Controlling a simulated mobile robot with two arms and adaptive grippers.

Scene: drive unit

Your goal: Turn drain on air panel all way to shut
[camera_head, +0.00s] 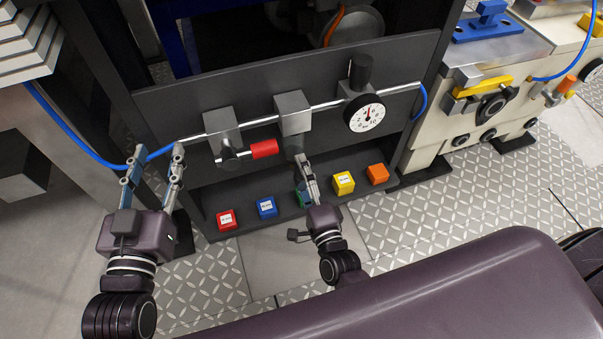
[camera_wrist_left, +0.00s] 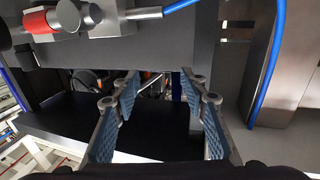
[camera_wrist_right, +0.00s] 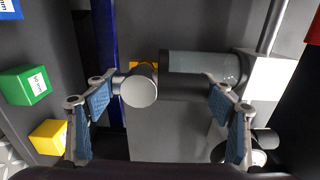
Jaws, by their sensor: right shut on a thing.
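The air panel (camera_head: 180,106) is a dark plate with a pipe across it. Its middle block (camera_head: 293,112) has a grey bowl below it, seen as a translucent cylinder (camera_wrist_right: 195,65) in the right wrist view. The drain (camera_wrist_right: 140,87) is a small grey round knob at the bowl's end. My right gripper (camera_head: 303,165) reaches up under the middle block; in its wrist view the fingers (camera_wrist_right: 162,100) lie on either side of the drain and bowl, and the exact contact is partly hidden. My left gripper (camera_head: 154,165) is open and empty beside the panel's left edge, near the blue hose.
A red-handled valve (camera_head: 264,149) sits left of the middle block, and a round gauge (camera_head: 366,116) sits right. Red (camera_head: 226,220), blue (camera_head: 267,207), green, yellow (camera_head: 343,183) and orange (camera_head: 378,174) cubes line the shelf below. A blue hose (camera_head: 80,143) runs at left.

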